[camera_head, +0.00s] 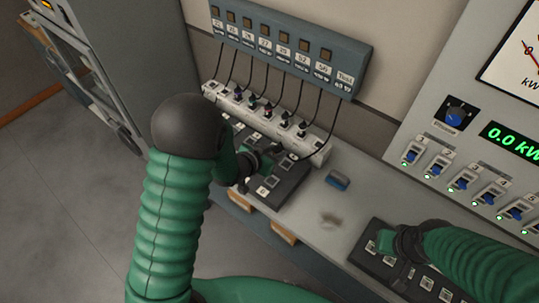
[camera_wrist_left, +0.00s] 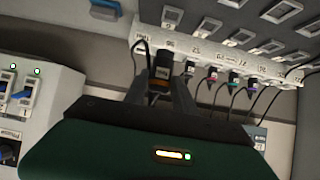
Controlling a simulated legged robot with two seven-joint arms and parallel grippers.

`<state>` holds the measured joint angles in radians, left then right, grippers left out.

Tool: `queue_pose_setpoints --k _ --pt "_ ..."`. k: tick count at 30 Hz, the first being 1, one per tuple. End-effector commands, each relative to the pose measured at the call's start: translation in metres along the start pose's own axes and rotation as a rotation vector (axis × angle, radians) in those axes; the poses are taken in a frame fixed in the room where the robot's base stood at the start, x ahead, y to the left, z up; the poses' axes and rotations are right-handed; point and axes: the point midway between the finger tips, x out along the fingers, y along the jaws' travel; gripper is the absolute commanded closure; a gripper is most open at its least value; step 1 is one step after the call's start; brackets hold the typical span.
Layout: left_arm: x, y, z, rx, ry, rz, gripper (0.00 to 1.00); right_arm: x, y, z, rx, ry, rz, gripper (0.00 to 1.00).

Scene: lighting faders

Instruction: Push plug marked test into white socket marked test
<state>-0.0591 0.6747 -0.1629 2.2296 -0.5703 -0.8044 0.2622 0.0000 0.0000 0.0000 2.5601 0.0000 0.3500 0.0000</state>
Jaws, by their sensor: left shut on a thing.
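The long white socket strip (camera_head: 265,125) lies below the blue-grey label panel, with several black plugs seated in it. It also shows in the wrist view (camera_wrist_left: 215,57), its TEST-marked end at the left. The black cable from the panel's Test label (camera_head: 344,80) curves down to my left gripper (camera_head: 268,157). In the wrist view my left gripper (camera_wrist_left: 161,88) is shut on a dark plug (camera_wrist_left: 162,64) with a small label, close to the TEST end of the strip. I cannot tell whether the plug touches the socket. My right gripper (camera_head: 391,243) is at the lower right; its jaws are unclear.
A dark fader board (camera_head: 283,185) lies under my left gripper, another (camera_head: 365,255) near my right. A switch panel with meter (camera_head: 465,165) stands at right. Bench space between the boards is free.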

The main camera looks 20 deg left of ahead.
Motion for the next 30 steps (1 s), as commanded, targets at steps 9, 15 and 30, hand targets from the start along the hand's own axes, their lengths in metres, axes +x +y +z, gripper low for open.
queue_pose_setpoints --k 9,15,30 --pt "0.031 0.012 -0.021 0.001 0.001 0.002 1.00 0.003 0.000 0.001 0.000 0.000 0.000 1.00" --pt "0.050 0.019 -0.034 0.001 0.001 0.002 1.00 0.005 0.000 0.001 0.000 0.000 0.000 1.00" --pt "0.098 0.036 -0.066 0.001 0.001 0.002 1.00 0.012 0.000 0.003 0.000 0.000 0.000 1.00"
